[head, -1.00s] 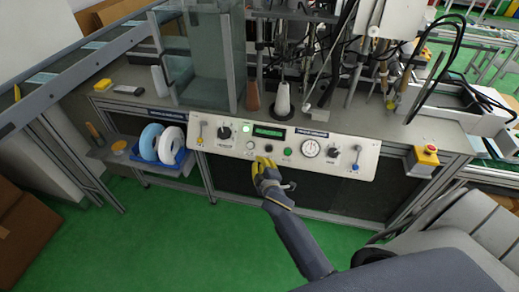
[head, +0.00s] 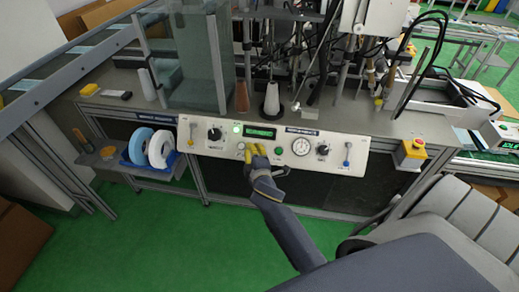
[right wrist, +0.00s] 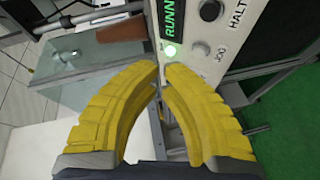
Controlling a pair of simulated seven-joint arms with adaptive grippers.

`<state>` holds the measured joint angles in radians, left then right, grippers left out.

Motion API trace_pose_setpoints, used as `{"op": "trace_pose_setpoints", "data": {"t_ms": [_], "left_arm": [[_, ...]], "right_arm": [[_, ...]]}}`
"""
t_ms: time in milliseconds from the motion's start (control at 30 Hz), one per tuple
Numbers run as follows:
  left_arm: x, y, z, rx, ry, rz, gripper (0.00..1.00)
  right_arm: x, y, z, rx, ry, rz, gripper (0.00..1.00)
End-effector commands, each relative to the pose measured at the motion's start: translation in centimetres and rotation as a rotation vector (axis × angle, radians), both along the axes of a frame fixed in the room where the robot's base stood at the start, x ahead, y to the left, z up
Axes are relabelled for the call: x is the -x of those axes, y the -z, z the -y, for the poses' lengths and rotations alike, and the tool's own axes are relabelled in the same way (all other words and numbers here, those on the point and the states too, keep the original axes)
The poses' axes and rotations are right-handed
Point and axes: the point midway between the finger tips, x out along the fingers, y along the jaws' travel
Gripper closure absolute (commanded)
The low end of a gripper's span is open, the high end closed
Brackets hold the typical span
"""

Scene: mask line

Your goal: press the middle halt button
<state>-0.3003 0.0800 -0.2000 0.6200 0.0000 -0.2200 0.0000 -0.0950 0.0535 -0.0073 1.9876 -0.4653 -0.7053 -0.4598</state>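The white control panel (head: 222,148) runs along the front of the middle machine. In the right wrist view, the dark round halt button (right wrist: 210,10) sits at the top edge beside its HALT label (right wrist: 237,14). In the head view my fingers seem to cover that button. My right gripper (head: 254,151) has yellow fingers with tips together and nothing between them. It is in front of the panel, just below the green display (head: 260,132); contact cannot be told. It also shows in the right wrist view (right wrist: 161,68). My left gripper is out of view.
A grey JOG button (right wrist: 200,50) and a lit green lamp (right wrist: 171,50) are near the fingertips.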

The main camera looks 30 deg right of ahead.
Motion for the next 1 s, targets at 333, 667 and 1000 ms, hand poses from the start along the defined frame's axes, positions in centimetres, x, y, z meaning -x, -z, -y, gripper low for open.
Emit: {"op": "trace_pose_setpoints", "data": {"t_ms": [333, 667, 1000], "left_arm": [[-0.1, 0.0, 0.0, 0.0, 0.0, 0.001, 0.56], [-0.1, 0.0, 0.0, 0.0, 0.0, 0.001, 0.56], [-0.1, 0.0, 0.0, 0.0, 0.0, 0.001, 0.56]], "right_arm": [[-1.9, 2.1, 1.8, 0.001, 0.001, -0.002, 1.0], [-3.8, 4.3, 3.6, 0.0, 0.0, 0.0, 1.0], [-4.7, 5.4, 4.5, 0.0, 0.001, 0.0, 1.0]]}}
